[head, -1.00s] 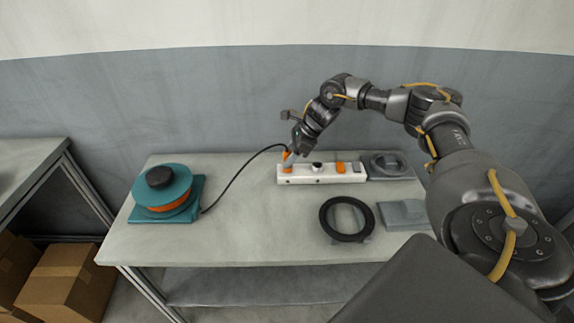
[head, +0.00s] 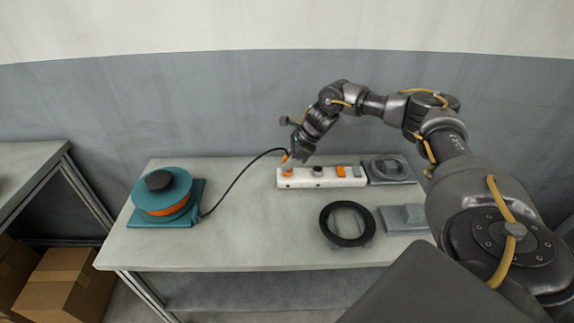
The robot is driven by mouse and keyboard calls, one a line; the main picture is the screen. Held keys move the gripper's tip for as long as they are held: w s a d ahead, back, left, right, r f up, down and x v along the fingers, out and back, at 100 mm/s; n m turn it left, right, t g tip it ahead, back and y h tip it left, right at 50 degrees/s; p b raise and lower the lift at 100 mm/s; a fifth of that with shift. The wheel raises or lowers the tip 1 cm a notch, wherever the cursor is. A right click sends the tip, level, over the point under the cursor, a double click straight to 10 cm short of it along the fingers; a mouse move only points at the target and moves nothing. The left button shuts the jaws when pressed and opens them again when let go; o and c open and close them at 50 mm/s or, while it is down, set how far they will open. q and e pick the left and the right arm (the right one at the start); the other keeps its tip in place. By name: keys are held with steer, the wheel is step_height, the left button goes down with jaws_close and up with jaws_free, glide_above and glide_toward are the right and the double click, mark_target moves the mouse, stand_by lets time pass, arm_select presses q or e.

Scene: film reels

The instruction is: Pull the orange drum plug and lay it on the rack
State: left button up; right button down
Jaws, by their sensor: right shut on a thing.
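The orange drum plug (head: 286,172) is at the left end of a white power strip (head: 322,179) at the back of the table. My right gripper (head: 288,164) reaches down over it and is shut on it, hiding much of it. I cannot tell whether the plug is fully seated in its socket. A black cable (head: 236,180) arches from the plug to a teal and orange drum (head: 163,194) on the left. No piece is clearly recognisable as the rack. My left gripper is out of view.
A dark plug (head: 318,170) and an orange piece (head: 341,171) are farther right on the strip. A grey tray with a round part (head: 388,169) adjoins its right end. A black ring (head: 326,229) and a grey block (head: 404,217) lie in front. The table's middle is clear.

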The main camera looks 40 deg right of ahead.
mark_target(287, 158)
steer(key=shift+r+p, duration=1.45)
steer(key=shift+r, duration=0.55)
steer(key=shift+r+p, duration=0.8)
steer(key=shift+r, duration=0.2)
steer(key=shift+r, duration=0.1)
steer(key=shift+r+p, duration=0.7)
steer(key=shift+r, duration=0.25)
